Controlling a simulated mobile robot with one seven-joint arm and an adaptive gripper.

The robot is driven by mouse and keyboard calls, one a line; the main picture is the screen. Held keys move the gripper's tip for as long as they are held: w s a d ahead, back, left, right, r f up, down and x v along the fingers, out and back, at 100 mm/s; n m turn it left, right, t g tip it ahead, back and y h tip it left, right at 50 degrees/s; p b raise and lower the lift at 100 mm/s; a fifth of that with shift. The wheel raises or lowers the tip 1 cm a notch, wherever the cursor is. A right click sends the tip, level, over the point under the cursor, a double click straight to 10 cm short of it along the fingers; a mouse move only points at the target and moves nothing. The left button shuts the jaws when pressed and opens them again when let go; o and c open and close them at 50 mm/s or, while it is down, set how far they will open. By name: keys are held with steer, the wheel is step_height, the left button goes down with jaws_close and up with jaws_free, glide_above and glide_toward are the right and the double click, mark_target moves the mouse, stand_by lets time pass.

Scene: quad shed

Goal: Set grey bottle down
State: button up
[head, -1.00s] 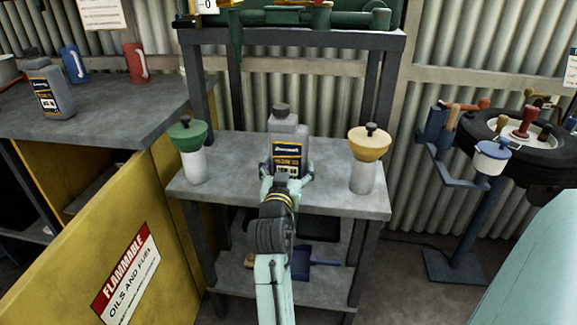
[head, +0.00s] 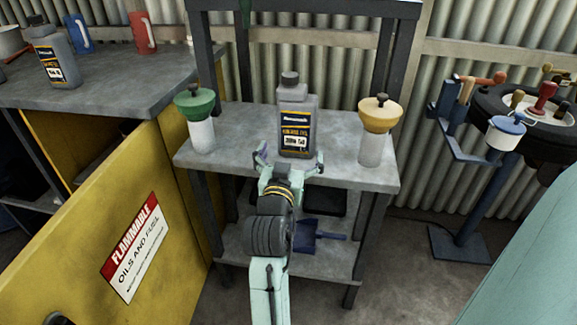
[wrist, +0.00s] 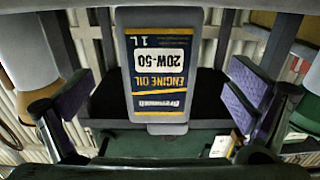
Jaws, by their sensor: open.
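The grey bottle (head: 296,118) stands upright on the grey metal bench shelf (head: 236,138), between two funnel-topped containers. It has a dark cap and a dark label reading engine oil. My gripper (head: 290,160) is open in front of the bottle, its fingers spread wide and apart from it. In the wrist view the bottle (wrist: 158,70) appears upside down between the two open finger pads, with clear gaps on both sides.
A white container with a green funnel (head: 198,118) stands left, and one with a yellow funnel (head: 376,130) stands right. Another grey bottle (head: 54,58) is on the left counter (head: 110,90). A yellow cabinet door (head: 110,220) hangs open at left. A blue dustpan (head: 308,236) lies below.

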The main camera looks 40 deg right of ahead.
steer(key=shift+b+v, duration=0.3)
steer(key=shift+v, duration=1.95)
